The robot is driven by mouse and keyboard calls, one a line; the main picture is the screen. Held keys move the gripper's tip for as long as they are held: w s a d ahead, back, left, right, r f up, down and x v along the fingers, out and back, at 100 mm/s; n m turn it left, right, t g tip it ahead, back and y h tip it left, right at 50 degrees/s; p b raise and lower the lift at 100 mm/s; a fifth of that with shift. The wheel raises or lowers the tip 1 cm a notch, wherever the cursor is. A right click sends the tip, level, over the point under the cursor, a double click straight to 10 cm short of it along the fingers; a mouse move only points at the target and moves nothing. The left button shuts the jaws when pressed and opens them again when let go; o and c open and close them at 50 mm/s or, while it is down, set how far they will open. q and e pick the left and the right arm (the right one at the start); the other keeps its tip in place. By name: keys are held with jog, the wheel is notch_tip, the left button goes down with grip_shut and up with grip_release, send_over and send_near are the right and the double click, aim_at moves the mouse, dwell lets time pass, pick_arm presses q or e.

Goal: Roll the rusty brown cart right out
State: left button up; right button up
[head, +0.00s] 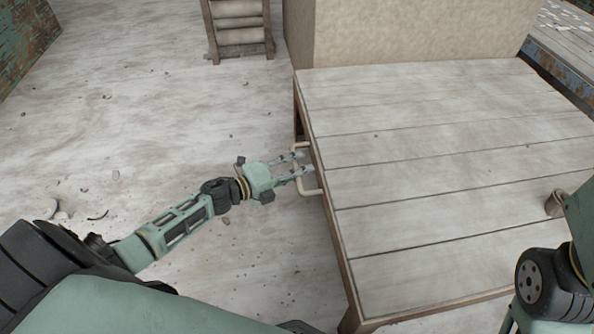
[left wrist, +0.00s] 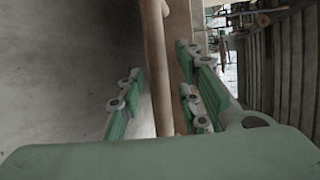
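A broad plank-topped piece with a brown frame (head: 340,255), which I take to be the cart, fills the right half of the head view. Its wheels are not in view. A pale bent handle (head: 308,191) sticks out from its left side. My left gripper (head: 299,165) is at this handle, fingers pointing toward the frame. In the left wrist view the handle's bar (left wrist: 155,60) runs between the spread fingers, with gaps on both sides. The left gripper (left wrist: 160,95) is open. Only part of my right arm shows at the right edge; its gripper is out of view.
A large beige block (head: 400,35) stands behind the plank top. A wooden rack (head: 238,25) stands at the back, left of it. A small cup-like object (head: 555,203) is at the top's right. The pale floor (head: 130,100) to the left is mostly clear, with scattered crumbs.

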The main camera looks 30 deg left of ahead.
pick_arm(q)
jog(key=shift+c, duration=0.4)
grip_shut()
jog(key=shift+a+f, duration=0.1)
